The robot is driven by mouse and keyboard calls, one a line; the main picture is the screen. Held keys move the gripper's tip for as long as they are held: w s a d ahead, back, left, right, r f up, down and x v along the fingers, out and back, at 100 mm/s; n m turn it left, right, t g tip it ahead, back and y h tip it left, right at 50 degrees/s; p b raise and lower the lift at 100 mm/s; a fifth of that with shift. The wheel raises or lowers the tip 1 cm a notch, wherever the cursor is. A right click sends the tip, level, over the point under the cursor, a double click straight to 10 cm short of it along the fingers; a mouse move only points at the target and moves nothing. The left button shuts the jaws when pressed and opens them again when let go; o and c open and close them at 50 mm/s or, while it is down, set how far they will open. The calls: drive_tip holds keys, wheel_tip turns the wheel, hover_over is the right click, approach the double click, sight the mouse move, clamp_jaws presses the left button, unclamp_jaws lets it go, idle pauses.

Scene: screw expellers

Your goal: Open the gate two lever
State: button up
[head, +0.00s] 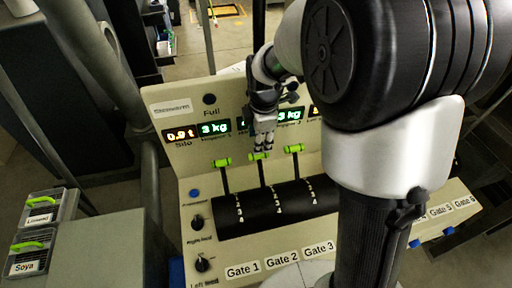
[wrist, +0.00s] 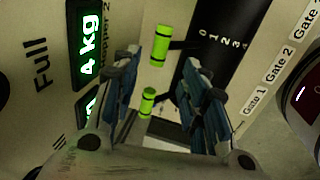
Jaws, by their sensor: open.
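The gate two lever is a black rod with a bright green handle (head: 258,156), the middle of three green-handled levers visible on the sloped panel. It stands up at the back of the black drum, near the low end of its scale. My gripper (head: 264,146) is just above and behind this handle in the head view. In the wrist view my gripper (wrist: 161,62) is open, with the gate two handle (wrist: 160,46) between and just beyond its fingertips. Contact is not visible. The gate one handle (wrist: 147,101) shows lower between the fingers.
The gate one lever (head: 222,161) and gate three lever (head: 295,149) stand close on either side. Lit displays (head: 214,128) are on the upright panel behind. Knobs (head: 198,222) are at the left. My arm hides the levers further right.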

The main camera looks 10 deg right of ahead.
drive_tip(key=f, duration=0.3)
drive_tip(key=w+f+b, duration=0.1)
drive_tip(key=f, duration=0.4)
drive_tip(key=shift+w+f, duration=0.4)
drive_tip(key=shift+c, duration=0.4)
drive_tip(key=shift+r, duration=0.1)
clamp_jaws()
